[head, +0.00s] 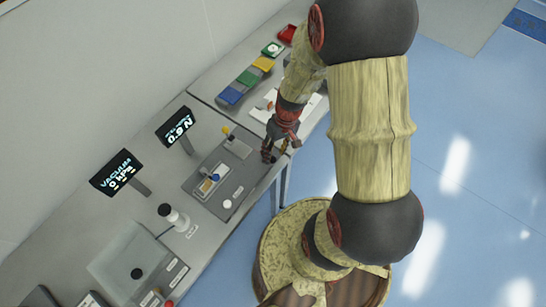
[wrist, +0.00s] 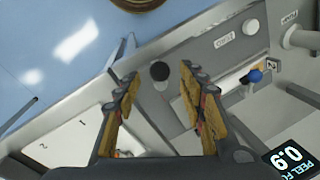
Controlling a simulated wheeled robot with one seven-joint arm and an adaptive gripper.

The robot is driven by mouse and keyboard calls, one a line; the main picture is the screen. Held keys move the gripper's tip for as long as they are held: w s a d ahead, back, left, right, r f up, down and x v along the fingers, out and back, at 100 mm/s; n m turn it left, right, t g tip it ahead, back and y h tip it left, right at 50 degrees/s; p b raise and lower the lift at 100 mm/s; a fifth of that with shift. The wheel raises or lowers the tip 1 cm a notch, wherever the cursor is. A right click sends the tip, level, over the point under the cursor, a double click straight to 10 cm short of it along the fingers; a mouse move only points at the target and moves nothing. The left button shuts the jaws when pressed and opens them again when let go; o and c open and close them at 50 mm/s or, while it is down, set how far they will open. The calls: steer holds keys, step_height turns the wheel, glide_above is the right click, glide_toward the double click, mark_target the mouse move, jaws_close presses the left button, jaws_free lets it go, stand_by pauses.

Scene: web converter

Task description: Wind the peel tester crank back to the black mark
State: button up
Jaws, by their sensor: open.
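The peel tester is a grey panel (head: 203,193) on the bench in the head view, with a blue knob (head: 215,177) and a white button (head: 227,204). In the wrist view the blue knob (wrist: 255,75) is right of the fingers. A round black knob (wrist: 160,71), likely the crank's handle, shows between and just beyond my fingertips, apart from both. My gripper (wrist: 162,85) is open and empty; in the head view it (head: 275,150) hangs over the panel's right end and hides that part. I cannot make out the black mark.
The force display (head: 177,127) reads about 0.9 and stands behind the panel; it shows close to the right finger in the wrist view (wrist: 285,160). A vacuum display (head: 119,172) and black-topped lever (head: 170,213) stand left. Coloured bins (head: 245,80) are on the farther bench.

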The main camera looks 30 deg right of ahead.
step_height(320, 180, up, 7)
steer(key=d, duration=0.1)
steer(key=shift+d, duration=0.2)
steer(key=shift+s, duration=0.1)
stand_by(0.4)
steer(key=s+a+r+n+t+h+b, duration=0.1)
steer(key=s+a+r+t+b, duration=0.4)
steer(key=a+b, duration=0.5)
step_height(320, 180, up, 4)
steer(key=s+h+b, duration=0.1)
steer(key=s+b, duration=0.1)
steer(key=b, duration=0.5)
steer(key=shift+s+a+f, duration=0.15)
steer(key=shift+s+a, duration=0.05)
steer(key=shift+s, duration=0.05)
